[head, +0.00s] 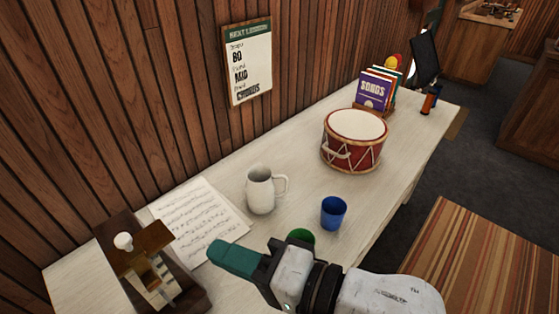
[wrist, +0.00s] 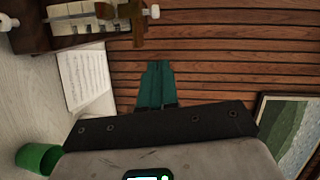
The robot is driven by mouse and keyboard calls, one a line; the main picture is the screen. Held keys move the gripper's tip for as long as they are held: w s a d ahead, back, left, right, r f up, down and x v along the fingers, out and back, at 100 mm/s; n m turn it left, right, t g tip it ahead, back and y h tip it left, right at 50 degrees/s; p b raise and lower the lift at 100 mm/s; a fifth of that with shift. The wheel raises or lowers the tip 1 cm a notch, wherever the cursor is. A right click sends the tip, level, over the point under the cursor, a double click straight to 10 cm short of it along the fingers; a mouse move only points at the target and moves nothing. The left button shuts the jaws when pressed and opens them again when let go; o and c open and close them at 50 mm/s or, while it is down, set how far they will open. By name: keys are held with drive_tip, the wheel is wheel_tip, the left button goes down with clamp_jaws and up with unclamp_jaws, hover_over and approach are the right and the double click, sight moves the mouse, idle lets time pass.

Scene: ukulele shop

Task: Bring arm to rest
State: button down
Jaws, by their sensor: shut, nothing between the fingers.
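My gripper (head: 232,258) has teal fingers and is shut with nothing between them. In the head view it is above the near edge of the pale table (head: 290,205), left of my white arm. In the wrist view the fingers (wrist: 156,85) lie together and point toward the wood-panelled wall (wrist: 230,60). No object touches the fingertips in either view.
On the table stand a white mug (head: 261,190), a blue cup (head: 333,212), a partly hidden green cup (head: 301,236), sheet music (head: 200,220), a wooden device (head: 148,262), a red drum (head: 354,145) and songbooks (head: 374,90).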

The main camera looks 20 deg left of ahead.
drive_tip(key=shift+f, duration=0.1)
drive_tip(key=w+d+f+m+t+h, duration=0.3)
drive_tip(key=d+f+h, duration=0.7)
drive_tip(key=d+f, duration=1.2)
drive_tip(key=s+d+f+n+g+h, duration=0.1)
drive_tip(key=s+d+f+h, duration=0.2)
drive_tip(key=s+d+f, duration=0.2)
drive_tip(key=s+d+f+n+g+h, duration=0.1)
drive_tip(key=s+d+f, duration=0.4)
drive_tip(key=s+d, duration=0.5)
drive_tip(key=d+g+h, duration=0.1)
drive_tip(key=d+h, duration=0.1)
drive_tip(key=d, duration=0.2)
drive_tip(key=shift+d+h, duration=0.3)
drive_tip(key=shift+h, duration=0.1)
drive_tip(key=shift+a+r, duration=0.1)
